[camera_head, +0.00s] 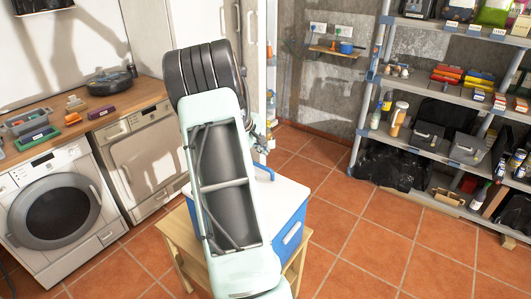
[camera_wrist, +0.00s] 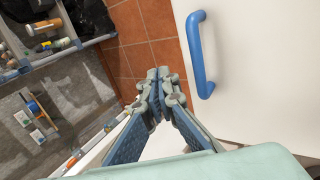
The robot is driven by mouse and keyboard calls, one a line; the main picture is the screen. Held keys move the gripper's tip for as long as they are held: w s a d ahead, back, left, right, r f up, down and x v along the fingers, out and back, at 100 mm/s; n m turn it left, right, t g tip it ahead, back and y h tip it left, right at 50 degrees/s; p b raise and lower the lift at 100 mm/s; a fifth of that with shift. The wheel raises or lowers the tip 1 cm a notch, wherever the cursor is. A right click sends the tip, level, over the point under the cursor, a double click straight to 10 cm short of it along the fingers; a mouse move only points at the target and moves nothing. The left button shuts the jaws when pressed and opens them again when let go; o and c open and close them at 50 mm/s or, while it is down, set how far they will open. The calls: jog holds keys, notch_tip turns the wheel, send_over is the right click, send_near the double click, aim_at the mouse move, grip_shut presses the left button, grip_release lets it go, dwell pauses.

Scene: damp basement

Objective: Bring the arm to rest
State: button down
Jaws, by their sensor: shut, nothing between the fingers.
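My gripper (camera_wrist: 160,78) shows in the wrist view with its fingers together and nothing between them. In the head view my raised arm fills the middle and hides most of the gripper. Below and beside the fingers in the wrist view is a white lid (camera_wrist: 262,65) with a blue handle (camera_wrist: 201,55). The gripper is apart from the handle, to its left in that view. In the head view the same blue box (camera_head: 288,238) with a white top stands on a wooden stand (camera_head: 182,248), partly behind my arm.
A washing machine (camera_head: 60,208) and a second appliance (camera_head: 140,155) stand under a wooden counter at the left. A loaded metal shelf (camera_head: 440,153) stands at the right. A small wall shelf (camera_head: 334,51) hangs at the back. The tiled floor (camera_head: 370,235) between is clear.

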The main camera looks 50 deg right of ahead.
notch_tip(320, 180, up, 10)
jog(key=d+b, duration=0.1)
jog(key=shift+d, duration=0.35)
jog(key=shift+w+f, duration=0.1)
jog(key=shift+w, duration=0.05)
